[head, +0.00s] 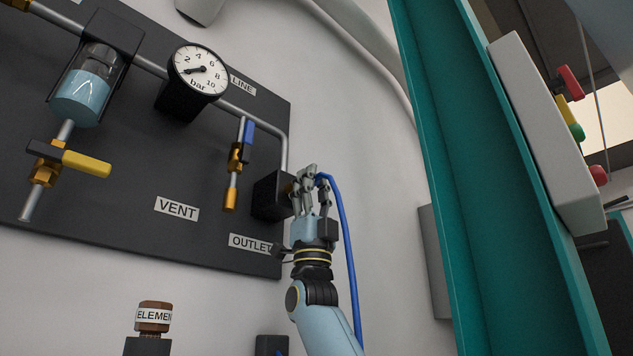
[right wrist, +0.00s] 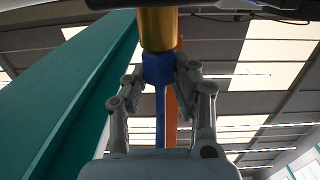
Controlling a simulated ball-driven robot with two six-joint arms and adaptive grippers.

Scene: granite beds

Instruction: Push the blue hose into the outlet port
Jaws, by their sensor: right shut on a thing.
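The blue hose (head: 345,235) rises from the bottom of the head view, arches over and ends in my right gripper (head: 312,180). The gripper is shut on it beside the dark outlet block (head: 268,196), just above the OUTLET label (head: 250,244). In the right wrist view, the hose (right wrist: 160,118) runs up between the fingers (right wrist: 162,85) to a wider blue collar (right wrist: 157,68). The collar meets a brass cylinder (right wrist: 157,28) in line with it. The fingers hide the outlet port's mouth in the head view; I cannot tell how deep the hose sits. My left gripper is not in view.
The dark panel carries a pressure gauge (head: 199,69), a blue-handled valve (head: 241,150), a yellow-handled valve (head: 72,159) and a sight glass (head: 83,88). A teal post (head: 465,170) stands to the right, with a grey control box (head: 545,130) beyond. White wall lies between panel and post.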

